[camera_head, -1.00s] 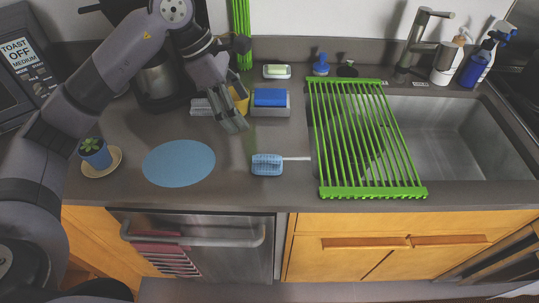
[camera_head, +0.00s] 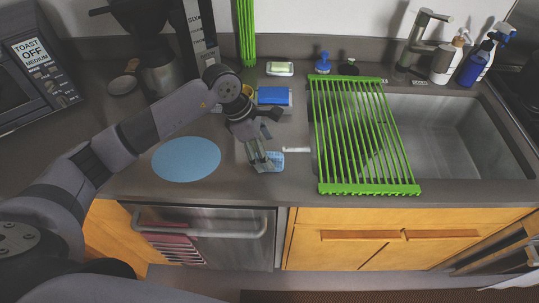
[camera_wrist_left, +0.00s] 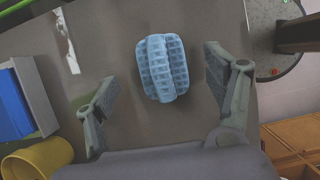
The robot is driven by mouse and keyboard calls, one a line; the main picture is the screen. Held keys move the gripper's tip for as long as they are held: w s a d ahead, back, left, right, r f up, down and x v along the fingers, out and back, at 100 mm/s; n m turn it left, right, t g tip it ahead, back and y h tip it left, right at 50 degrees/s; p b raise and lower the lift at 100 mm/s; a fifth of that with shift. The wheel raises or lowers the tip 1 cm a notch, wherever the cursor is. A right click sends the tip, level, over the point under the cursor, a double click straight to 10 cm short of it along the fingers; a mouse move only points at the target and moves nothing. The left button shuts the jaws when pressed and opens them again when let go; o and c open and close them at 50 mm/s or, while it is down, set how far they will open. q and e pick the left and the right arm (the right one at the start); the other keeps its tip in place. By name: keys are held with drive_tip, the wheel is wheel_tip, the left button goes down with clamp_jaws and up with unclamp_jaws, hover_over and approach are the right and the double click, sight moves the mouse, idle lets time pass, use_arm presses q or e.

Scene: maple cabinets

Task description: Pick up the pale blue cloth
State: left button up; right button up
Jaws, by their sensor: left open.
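The pale blue cloth (camera_head: 277,160) is a small folded, waffle-textured bundle on the grey counter near its front edge. In the head view my left gripper (camera_head: 262,162) is above it and hides its left part. In the left wrist view the cloth (camera_wrist_left: 162,68) lies between the two spread fingers of my left gripper (camera_wrist_left: 160,80), with a gap on each side. The left gripper is open and empty. My right gripper is in neither view.
A blue round mat (camera_head: 186,159) lies left of the cloth. A green drying rack (camera_head: 365,135) lies over the sink's (camera_head: 455,130) left part. A blue sponge (camera_head: 273,95) in a grey holder and a yellow cup (camera_wrist_left: 38,158) stand behind the cloth.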

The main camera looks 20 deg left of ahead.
use_arm(q)
drive_tip(key=shift+x, duration=1.4)
drive_tip(key=shift+c, duration=0.3)
drive_tip(key=c, duration=1.1)
